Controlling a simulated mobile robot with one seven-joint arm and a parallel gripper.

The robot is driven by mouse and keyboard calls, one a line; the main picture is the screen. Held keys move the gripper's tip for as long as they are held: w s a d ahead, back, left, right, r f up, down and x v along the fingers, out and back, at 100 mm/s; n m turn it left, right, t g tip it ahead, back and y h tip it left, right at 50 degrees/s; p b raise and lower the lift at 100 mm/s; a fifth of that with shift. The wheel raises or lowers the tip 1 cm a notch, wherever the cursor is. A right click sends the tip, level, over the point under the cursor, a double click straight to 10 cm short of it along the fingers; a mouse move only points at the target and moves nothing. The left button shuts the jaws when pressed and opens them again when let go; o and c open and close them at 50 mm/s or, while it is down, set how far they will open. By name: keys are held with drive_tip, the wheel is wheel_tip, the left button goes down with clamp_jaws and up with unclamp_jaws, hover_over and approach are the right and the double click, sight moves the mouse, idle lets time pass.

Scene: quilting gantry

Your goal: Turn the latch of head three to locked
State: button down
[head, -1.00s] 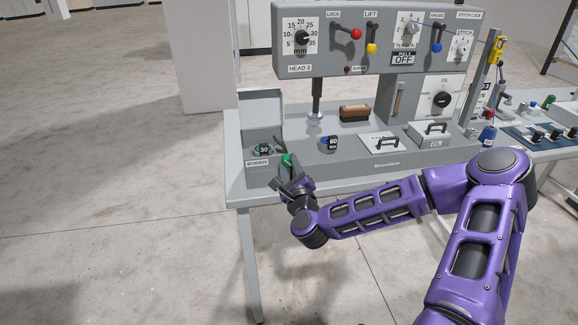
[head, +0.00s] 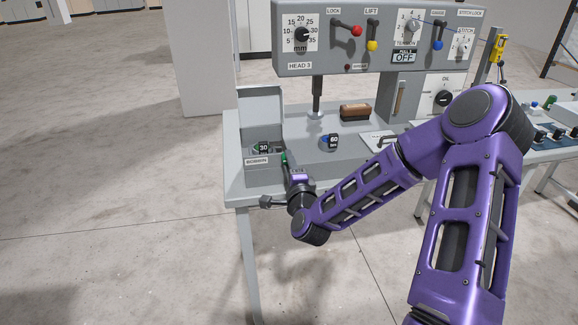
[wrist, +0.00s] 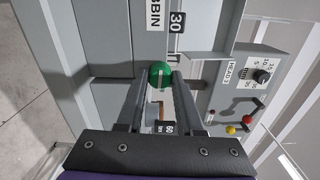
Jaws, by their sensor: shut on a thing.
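My gripper (head: 286,167) is at the front of the head three machine, beside the bobbin box. It is shut on a green knob (head: 284,158) with a pale line across it. In the wrist view the green knob (wrist: 160,74) sits between the tips of the two fingers (wrist: 161,80). Its base is largely hidden by the fingers. I cannot tell which of these is the latch, and no locked mark shows by the knob.
The open bobbin box (head: 262,103) holds a bobbin marked 30 (head: 263,148). A bobbin marked 60 (head: 331,141) stands to the right. A brown brush (head: 355,112) lies behind. Yellow (head: 372,46) and blue (head: 438,44) levers are above. The floor on the left is clear.

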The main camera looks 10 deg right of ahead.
drive_tip(key=shift+n, duration=0.5)
drive_tip(key=c, duration=0.5)
unclamp_jaws()
drive_tip(key=shift+c, duration=0.2)
